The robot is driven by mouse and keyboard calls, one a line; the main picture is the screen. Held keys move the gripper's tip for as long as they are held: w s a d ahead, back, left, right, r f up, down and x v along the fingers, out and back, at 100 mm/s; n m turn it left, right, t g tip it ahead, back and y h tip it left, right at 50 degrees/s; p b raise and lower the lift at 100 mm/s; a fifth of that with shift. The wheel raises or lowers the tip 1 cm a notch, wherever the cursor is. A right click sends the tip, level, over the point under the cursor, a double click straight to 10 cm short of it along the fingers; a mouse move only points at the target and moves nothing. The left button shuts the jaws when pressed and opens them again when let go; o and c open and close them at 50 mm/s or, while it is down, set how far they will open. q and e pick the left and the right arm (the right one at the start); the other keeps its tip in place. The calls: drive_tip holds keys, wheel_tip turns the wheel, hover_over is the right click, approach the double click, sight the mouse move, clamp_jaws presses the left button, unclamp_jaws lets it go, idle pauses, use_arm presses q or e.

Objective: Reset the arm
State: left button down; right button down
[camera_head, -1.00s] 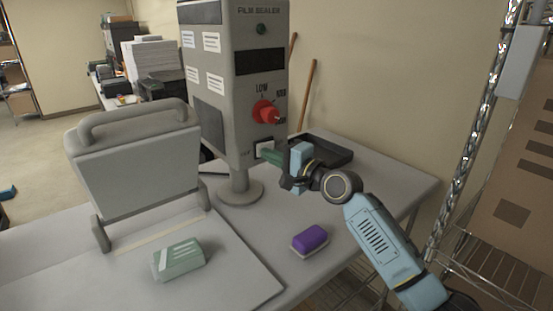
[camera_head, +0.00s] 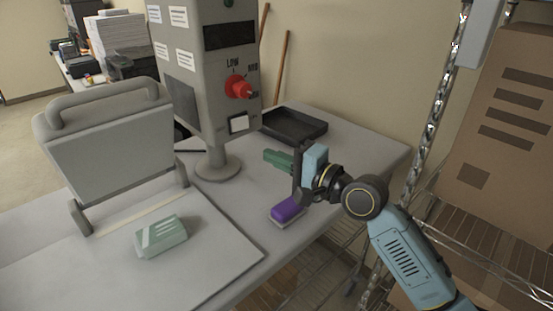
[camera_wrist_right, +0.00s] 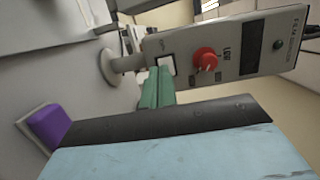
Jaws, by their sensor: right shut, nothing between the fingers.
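My right gripper (camera_head: 278,160) is shut and empty, its green fingers together. It hangs above the table, to the right of the film sealer's post and beyond the purple block. In the right wrist view the green fingers (camera_wrist_right: 157,88) point toward the grey film sealer (camera_wrist_right: 232,50). The film sealer (camera_head: 190,85) stands on a round foot, with a red knob (camera_head: 238,87) marked LOW and a white switch (camera_head: 239,123) below it. The fingers are apart from the switch in the head view. My left gripper is not in view.
A black tray (camera_head: 294,127) lies behind the gripper. A pale green pack (camera_head: 160,235) lies on the flat board under the raised grey lid (camera_head: 110,140). A wire shelf post (camera_head: 436,110) stands at right.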

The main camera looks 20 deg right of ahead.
idle(0.5)
drive_tip(key=s+a+f+n+g+h, duration=0.1)
drive_tip(key=s+f+n+g+h, duration=0.2)
drive_tip(key=s+f, duration=0.4)
drive_tip(key=s+a+f+n+g+h, duration=0.1)
drive_tip(key=s+f+n+g, duration=0.3)
drive_tip(key=f, duration=0.5)
drive_tip(key=s+d+f+n+g+h, duration=0.2)
drive_tip(key=s+f+n+h, duration=0.15)
drive_tip(key=s, duration=0.65)
drive_tip(key=s+d+f+n+g+h, duration=0.25)
drive_tip(key=s+f, duration=0.25)
drive_tip(key=s, duration=0.4)
wheel_tip(320, 180, down, 31)
drive_tip(key=s+g+b, duration=0.1)
drive_tip(key=g+b, duration=0.1)
drive_tip(key=b, duration=0.5)
drive_tip(key=s+d+f+b, duration=0.1)
drive_tip(key=s+f+b, duration=0.1)
drive_tip(key=s+f, duration=0.6)
drive_tip(key=s+d+f+n+b, duration=0.1)
drive_tip(key=s+d+f+b, duration=0.1)
drive_tip(key=s+f, duration=0.7)
wheel_tip(320, 180, down, 5)
drive_tip(key=shift+d+r+g+b, duration=0.2)
drive_tip(key=shift+g+b, duration=0.15)
drive_tip(key=shift+b, duration=0.4)
